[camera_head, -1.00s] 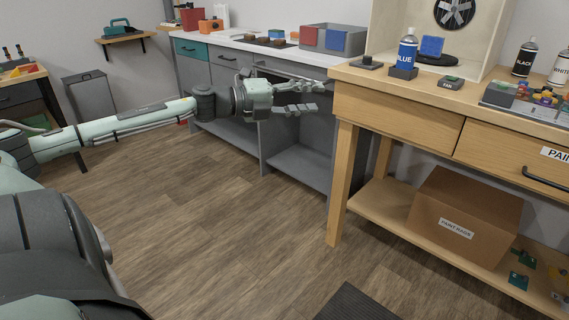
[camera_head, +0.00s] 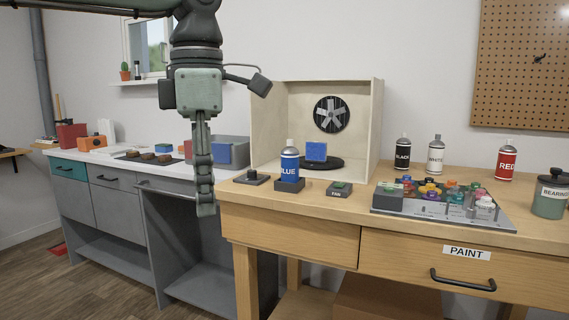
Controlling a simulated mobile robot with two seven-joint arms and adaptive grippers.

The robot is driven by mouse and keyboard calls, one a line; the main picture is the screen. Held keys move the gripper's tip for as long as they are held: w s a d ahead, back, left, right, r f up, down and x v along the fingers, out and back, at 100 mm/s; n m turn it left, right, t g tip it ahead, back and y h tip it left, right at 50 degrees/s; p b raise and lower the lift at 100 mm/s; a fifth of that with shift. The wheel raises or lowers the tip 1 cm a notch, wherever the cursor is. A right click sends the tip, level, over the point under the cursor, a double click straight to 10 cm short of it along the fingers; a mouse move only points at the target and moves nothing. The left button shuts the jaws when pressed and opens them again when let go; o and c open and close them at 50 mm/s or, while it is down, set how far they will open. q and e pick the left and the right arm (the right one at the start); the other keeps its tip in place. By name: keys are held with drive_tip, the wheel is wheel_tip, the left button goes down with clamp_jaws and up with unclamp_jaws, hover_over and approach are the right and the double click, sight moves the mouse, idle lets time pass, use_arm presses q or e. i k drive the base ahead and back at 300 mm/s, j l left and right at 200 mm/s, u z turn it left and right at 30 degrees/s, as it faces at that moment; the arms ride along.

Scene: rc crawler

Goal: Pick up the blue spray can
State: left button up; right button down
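The blue spray can (camera_head: 289,164), labelled BLUE with a pale cap, stands upright in a dark square holder (camera_head: 289,185) near the front left of the wooden workbench. My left gripper (camera_head: 204,196) hangs from the top of the picture with its fingers pointing down. It is left of the can and apart from it, in front of the grey counter. I see the fingers nearly edge-on, one hiding the other, so the gap between them does not show. Nothing held shows at the fingertips. My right gripper is not in view.
A spray booth (camera_head: 263,114) with a fan stands behind the can, a blue block (camera_head: 316,151) on its turntable. A dark button box (camera_head: 251,178) and a FAN switch (camera_head: 339,189) flank the holder. Black (camera_head: 402,154), white (camera_head: 435,157) and red (camera_head: 507,163) cans stand farther right.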

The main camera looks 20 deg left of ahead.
sight(290, 155)
drive_tip(key=i+j+u, duration=0.1)
drive_tip(key=i+j, duration=0.3)
drive_tip(key=i+j+u, duration=0.1)
drive_tip(key=i+j, duration=0.25)
drive_tip(key=i, duration=0.2)
drive_tip(key=i+j+z, duration=0.1)
drive_tip(key=j+z, duration=0.15)
drive_tip(key=z, duration=0.2)
drive_tip(key=i+j+z, duration=0.1)
drive_tip(key=j+z, duration=0.55)
drive_tip(key=z, duration=0.2)
